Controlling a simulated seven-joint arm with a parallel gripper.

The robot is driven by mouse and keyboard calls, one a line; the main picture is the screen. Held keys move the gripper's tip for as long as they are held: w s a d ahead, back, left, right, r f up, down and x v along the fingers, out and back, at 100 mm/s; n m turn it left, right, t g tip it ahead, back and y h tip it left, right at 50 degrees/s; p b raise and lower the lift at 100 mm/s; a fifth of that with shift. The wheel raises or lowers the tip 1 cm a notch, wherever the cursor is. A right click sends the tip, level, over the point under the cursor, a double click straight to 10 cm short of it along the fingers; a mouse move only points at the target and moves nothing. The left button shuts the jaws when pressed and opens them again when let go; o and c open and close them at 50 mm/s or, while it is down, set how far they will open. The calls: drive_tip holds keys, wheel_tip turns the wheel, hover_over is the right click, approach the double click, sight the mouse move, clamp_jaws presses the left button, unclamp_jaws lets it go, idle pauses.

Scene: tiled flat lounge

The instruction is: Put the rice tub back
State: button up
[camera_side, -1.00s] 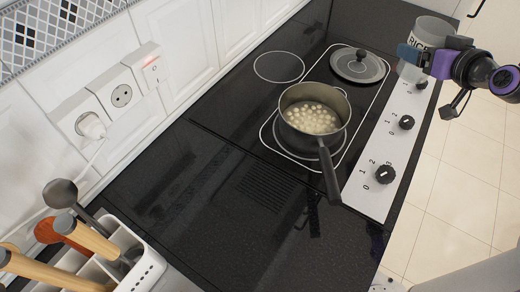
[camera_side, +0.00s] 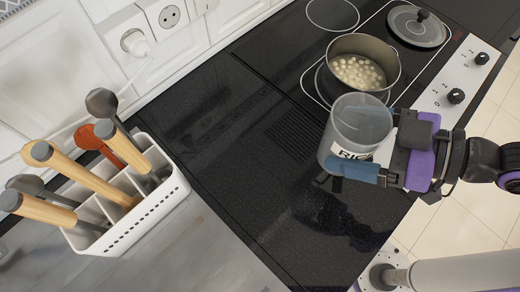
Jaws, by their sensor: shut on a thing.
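The rice tub (camera_side: 344,124) is a clear, greyish open-topped cylinder with a white label reading "RIC", the rest covered by a finger. My gripper (camera_side: 385,150) is shut on the rice tub from the right side. The tub is over the black counter, in front of the pot, and looks roughly upright. I cannot tell whether its base touches the counter. The tub's inside looks empty from above.
A pot (camera_side: 362,64) with white balls in liquid sits on the hob behind the tub. A pan lid (camera_side: 418,25) lies further back. A white utensil holder (camera_side: 128,205) stands at left. Black counter (camera_side: 225,150) between holder and tub is clear.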

drive_tip(key=shift+s+a+f, duration=0.15)
drive_tip(key=shift+s+a, duration=0.15)
drive_tip(key=shift+a, duration=0.05)
drive_tip(key=shift+w+a+f, duration=1)
drive_tip(key=shift+a+f, duration=1.05)
drive_tip(key=shift+f, duration=0.1)
drive_tip(key=shift+w+a+f, duration=1.05)
drive_tip(key=shift+a+f, duration=0.95)
drive_tip(key=shift+f, duration=0.1)
drive_tip(key=shift+w+a+f, duration=1)
drive_tip(key=shift+a+f, duration=1.05)
drive_tip(key=shift+f, duration=0.1)
drive_tip(key=shift+f, duration=0.15)
drive_tip(key=o, duration=1)
